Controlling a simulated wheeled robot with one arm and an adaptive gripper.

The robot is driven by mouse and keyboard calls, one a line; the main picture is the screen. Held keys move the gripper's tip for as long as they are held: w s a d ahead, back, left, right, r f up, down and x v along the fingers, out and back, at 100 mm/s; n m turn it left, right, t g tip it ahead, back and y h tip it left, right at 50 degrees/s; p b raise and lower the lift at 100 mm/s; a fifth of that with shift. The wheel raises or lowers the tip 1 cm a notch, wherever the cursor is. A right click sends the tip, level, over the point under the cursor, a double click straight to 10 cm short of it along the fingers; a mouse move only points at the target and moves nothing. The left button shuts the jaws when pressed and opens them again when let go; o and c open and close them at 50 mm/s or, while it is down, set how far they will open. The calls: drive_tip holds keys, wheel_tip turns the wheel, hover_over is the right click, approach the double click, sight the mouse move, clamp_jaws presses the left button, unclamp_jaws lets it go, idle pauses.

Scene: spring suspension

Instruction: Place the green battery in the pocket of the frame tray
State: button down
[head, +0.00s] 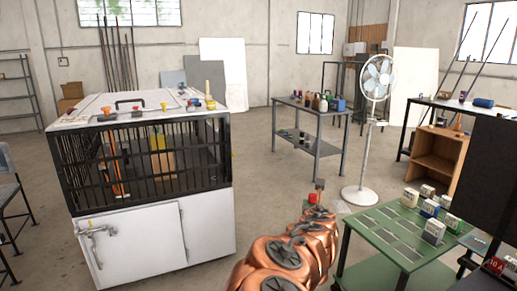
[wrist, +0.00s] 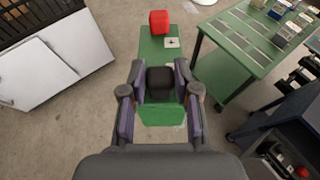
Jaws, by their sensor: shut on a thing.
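In the wrist view my gripper (wrist: 159,80) is shut on a black block, which looks like the handle of the green battery (wrist: 162,116). In the head view my arm hides most of the battery; a red part (head: 312,198) shows past the arm's end. I cannot make out the frame tray or its pocket for sure in either view.
A green table (head: 390,234) with grey rectangles and several small boxes stands to the right; it also shows in the wrist view (wrist: 240,50). A white cabinet (head: 140,250) with a black cage stands left. A fan (head: 367,130) stands behind the table.

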drive_tip(key=shift+m+h, duration=0.6)
drive_tip(key=shift+h, duration=0.1)
drive_tip(key=shift+s+d+r, duration=0.2)
drive_tip(key=shift+s+d, duration=0.05)
drive_tip(key=shift+s, duration=0.35)
drive_tip(key=shift+s+d+r, duration=0.15)
drive_tip(key=shift+s+d, duration=0.1)
drive_tip(key=shift+s, duration=0.4)
drive_tip(key=shift+s+d+r, duration=0.2)
drive_tip(key=shift+s+d, duration=0.05)
drive_tip(key=shift+s, duration=0.35)
drive_tip(key=shift+a, duration=0.15)
